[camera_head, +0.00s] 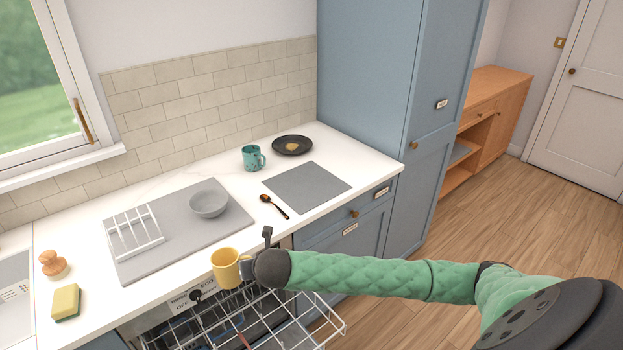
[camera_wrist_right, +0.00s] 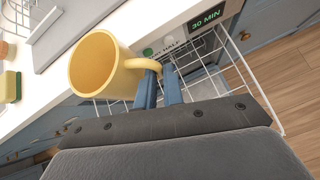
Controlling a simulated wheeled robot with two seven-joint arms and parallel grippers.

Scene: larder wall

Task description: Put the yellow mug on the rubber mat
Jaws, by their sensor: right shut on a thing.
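The yellow mug (camera_head: 227,267) hangs upright or nearly so in the air, in front of the counter edge and above the open dishwasher's rack. My right gripper (camera_head: 248,268) is shut on its handle. In the right wrist view the yellow mug (camera_wrist_right: 100,70) shows its open mouth, and the blue fingers of my right gripper (camera_wrist_right: 161,82) close on the handle. Two flat grey pieces lie on the white counter: a plain square mat (camera_head: 307,187), bare, and a larger mat (camera_head: 130,268) holding a rack and a bowl. I cannot tell which is the rubber one. My left gripper is not in view.
A white plate rack (camera_head: 134,232) and a grey bowl (camera_head: 208,204) stand on the larger mat. A teal mug (camera_head: 253,158), dark plate (camera_head: 292,145) and spoon (camera_head: 273,207) surround the square mat. The dishwasher rack (camera_head: 300,335) sticks out below. A sponge (camera_head: 66,302) and brush (camera_head: 53,265) lie left.

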